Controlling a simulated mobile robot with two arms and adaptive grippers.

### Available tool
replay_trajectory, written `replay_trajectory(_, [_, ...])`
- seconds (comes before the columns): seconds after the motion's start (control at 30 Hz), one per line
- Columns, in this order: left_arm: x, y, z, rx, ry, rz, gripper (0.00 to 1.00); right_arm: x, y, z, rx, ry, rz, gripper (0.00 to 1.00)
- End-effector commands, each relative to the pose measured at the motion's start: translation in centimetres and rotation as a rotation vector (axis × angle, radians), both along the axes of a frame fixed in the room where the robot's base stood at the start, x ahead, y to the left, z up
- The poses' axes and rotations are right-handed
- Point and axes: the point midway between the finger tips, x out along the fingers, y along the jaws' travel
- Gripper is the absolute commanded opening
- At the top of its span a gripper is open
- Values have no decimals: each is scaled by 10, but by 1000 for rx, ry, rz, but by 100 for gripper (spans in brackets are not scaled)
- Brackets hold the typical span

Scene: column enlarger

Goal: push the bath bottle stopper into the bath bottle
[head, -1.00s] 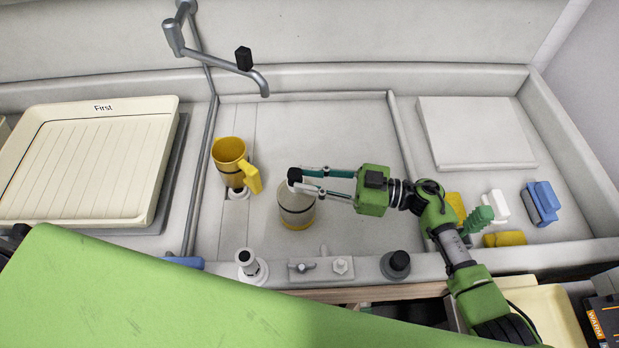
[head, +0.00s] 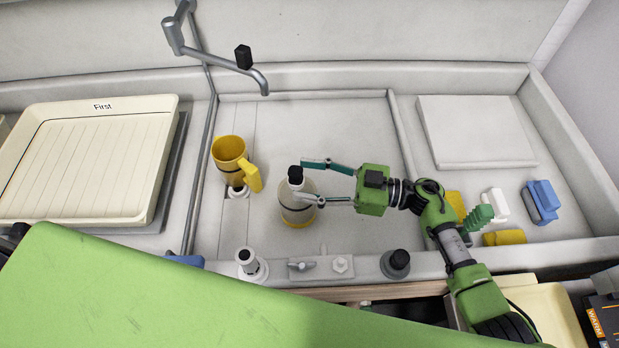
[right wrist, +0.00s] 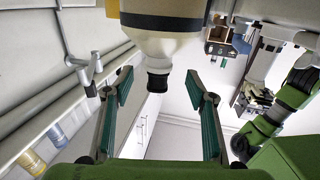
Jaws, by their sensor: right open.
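The bath bottle (head: 297,211) is a clear bottle with a yellowish base, standing upright in the middle of the sink. The black bath bottle stopper (head: 295,173) sits at its mouth; how deep it is in the neck I cannot tell. In the right wrist view the stopper (right wrist: 157,80) sits on the pale bottle neck (right wrist: 158,45), between the spread fingers. My right gripper (head: 313,180) is open, with one finger behind the stopper and the other in front of the bottle's shoulder. It holds nothing. My left gripper is not in view.
A yellow jug (head: 230,160) stands left of the bottle. A ribbed cream tray (head: 90,165) lies further left. A tap (head: 240,66) hangs over the back. Yellow, white and blue clips (head: 540,201) lie at right. The sink floor behind the bottle is clear.

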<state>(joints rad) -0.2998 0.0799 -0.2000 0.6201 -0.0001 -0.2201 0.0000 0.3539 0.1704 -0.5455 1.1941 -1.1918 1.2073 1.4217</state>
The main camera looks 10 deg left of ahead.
Motion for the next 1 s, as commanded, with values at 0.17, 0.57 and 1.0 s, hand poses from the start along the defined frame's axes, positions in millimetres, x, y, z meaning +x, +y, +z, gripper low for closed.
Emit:
replay_trajectory(0.17, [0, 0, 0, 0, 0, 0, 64, 0, -1, 1, 1, -1, 0, 51])
replay_trajectory(0.57, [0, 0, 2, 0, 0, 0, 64, 1, -12, 1, 1, -2, 0, 51])
replay_trajectory(1.0, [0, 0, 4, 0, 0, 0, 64, 2, -26, 1, 1, -1, 1, 51])
